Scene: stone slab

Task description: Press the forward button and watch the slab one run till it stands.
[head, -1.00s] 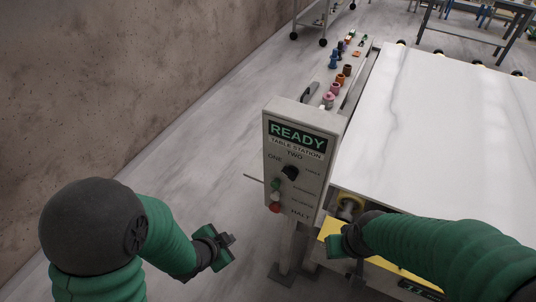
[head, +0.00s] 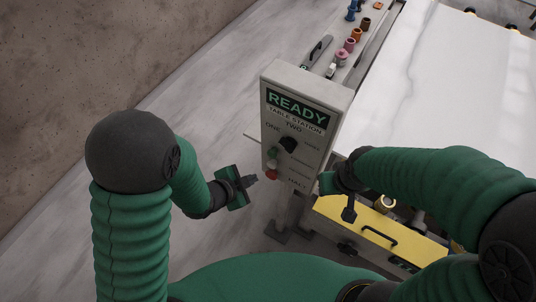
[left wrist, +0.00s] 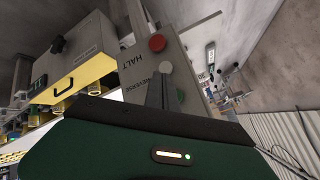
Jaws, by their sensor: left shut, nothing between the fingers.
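The control box (head: 300,125) stands on a post, its display reading READY over TABLE STATION. Down the left of the panel are a green button (head: 272,153), a pale button (head: 271,164) and a red button (head: 271,175). In the left wrist view the red button (left wrist: 158,43) is by HALT, the pale button (left wrist: 166,67) by REVERSE. My left gripper (head: 252,179) is shut and empty, just left of the red button, apart from it. The white slab (head: 450,75) lies behind.
My right gripper (head: 348,212) hangs right of the box, jaws unclear. A yellow drawer front (head: 380,228) with a dark handle is below the slab. A ledge with coloured pieces (head: 349,44) runs behind the box. Floor left of the box is clear.

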